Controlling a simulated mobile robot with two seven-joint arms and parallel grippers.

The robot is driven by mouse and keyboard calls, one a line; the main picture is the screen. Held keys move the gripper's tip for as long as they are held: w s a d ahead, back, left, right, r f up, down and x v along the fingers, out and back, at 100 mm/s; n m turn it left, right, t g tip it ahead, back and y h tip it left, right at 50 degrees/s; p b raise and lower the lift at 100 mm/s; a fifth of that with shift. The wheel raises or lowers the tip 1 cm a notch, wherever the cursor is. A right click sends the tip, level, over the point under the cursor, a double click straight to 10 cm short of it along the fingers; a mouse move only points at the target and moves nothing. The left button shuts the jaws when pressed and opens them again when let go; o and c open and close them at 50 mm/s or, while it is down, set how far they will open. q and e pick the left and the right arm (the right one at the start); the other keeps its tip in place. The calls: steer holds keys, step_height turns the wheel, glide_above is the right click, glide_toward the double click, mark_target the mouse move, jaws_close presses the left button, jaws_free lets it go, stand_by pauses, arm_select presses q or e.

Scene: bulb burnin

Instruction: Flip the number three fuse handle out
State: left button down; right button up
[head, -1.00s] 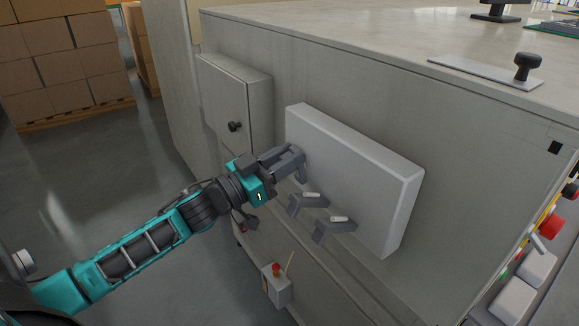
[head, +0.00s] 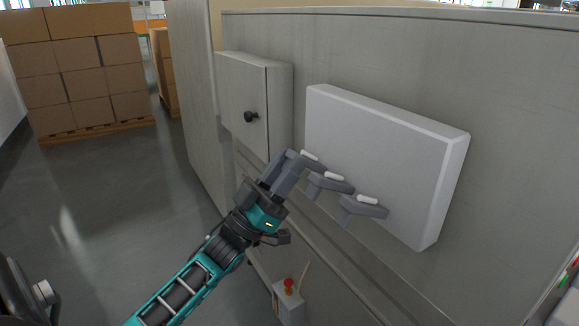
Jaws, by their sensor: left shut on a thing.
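The light grey fuse box (head: 380,150) is fixed to the cabinet side. Two grey fuse handles with pale tops, the middle one (head: 328,184) and the right one (head: 362,207), stick out below and in front of it. A third pale-topped handle (head: 311,155) is at the left end of the row, sticking out likewise and partly hidden by my left gripper (head: 296,162). My left gripper is shut on this left handle. No numbers are readable on the handles. My right gripper is not in view.
A small cabinet door with a black knob (head: 250,117) is left of the fuse box. A small box with a red button (head: 289,284) sits below my left arm. Stacked cartons (head: 80,70) stand at the back left. The floor between is clear.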

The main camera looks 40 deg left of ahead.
arm_select(q)
steer(key=shift+f, duration=0.85)
steer(key=c, duration=1.2)
jaws_free()
steer(key=shift+o, duration=1.2)
steer(key=shift+w, duration=0.1)
steer(key=shift+r, duration=0.2)
steer(key=v, duration=1.3)
